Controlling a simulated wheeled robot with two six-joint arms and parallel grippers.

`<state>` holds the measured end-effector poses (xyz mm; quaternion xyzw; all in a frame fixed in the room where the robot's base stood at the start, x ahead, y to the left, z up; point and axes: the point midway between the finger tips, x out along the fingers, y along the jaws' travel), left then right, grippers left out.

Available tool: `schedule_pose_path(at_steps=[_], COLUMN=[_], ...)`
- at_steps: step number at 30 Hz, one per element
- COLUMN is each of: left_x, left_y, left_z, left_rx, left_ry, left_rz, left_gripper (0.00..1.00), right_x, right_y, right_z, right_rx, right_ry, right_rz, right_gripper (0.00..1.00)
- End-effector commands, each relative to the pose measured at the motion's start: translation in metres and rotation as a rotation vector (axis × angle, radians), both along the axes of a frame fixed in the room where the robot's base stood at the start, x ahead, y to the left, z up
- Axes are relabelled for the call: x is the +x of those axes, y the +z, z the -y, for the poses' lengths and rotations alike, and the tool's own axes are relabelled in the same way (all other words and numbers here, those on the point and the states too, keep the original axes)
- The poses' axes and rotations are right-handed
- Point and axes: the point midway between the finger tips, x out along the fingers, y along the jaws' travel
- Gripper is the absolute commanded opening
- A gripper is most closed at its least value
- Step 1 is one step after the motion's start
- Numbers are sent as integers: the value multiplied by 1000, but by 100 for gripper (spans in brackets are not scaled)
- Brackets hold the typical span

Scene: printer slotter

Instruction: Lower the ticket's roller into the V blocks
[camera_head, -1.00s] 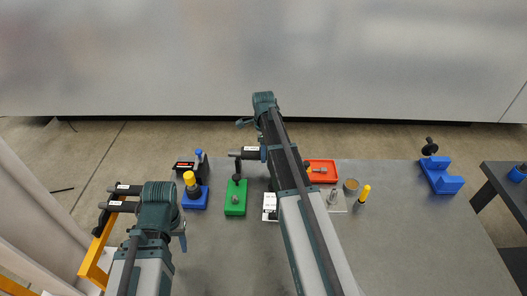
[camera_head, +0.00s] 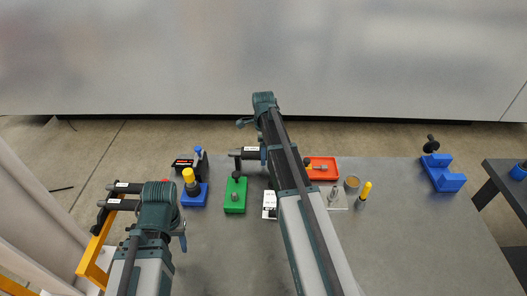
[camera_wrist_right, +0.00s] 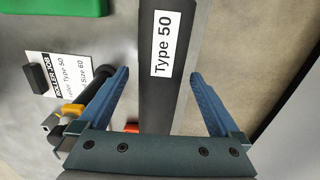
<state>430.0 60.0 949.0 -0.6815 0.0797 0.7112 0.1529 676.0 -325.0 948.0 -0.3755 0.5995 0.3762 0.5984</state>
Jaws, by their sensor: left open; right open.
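A dark roller (camera_head: 248,152) labelled "Type 50" sits at the back of the table in the head view, partly behind my right arm. In the right wrist view the roller (camera_wrist_right: 168,45) runs between the two blue fingers of my right gripper (camera_wrist_right: 160,74), which is open, with a gap on the left. The ticket (camera_head: 269,206) lies on the table; it also shows in the wrist view (camera_wrist_right: 62,78) and reads "Type 50", "Size 60". A blue notched block (camera_head: 443,180) stands at the far right. My left gripper (camera_head: 181,238) is open, low on the left.
An orange rack (camera_head: 92,262) at the left carries labelled rollers (camera_head: 124,188). A green block (camera_head: 235,203), a blue block (camera_head: 195,199) with a yellow-topped part, a red tray (camera_head: 330,174) and a yellow-handled tool (camera_head: 365,192) stand along the back. The table's right middle is clear.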

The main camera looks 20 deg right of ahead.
Motion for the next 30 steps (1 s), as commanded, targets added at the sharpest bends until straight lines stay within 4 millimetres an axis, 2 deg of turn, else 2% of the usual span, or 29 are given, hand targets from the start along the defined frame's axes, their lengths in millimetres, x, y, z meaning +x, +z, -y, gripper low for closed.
schedule_pose_path(at_steps=[5, 11, 30], left_x=[0, 0, 0], left_y=[3, 17, 110], left_z=[0, 0, 0], left_rx=[0, 0, 0], left_ry=[0, 0, 0], left_rz=[0, 0, 0], left_gripper=[50, 50, 50], right_x=[0, 0, 0], right_y=[3, 17, 110], right_z=[0, 0, 0], right_rx=[0, 0, 0], right_ry=[0, 0, 0], right_rz=[0, 0, 0], right_gripper=[99, 99, 99])
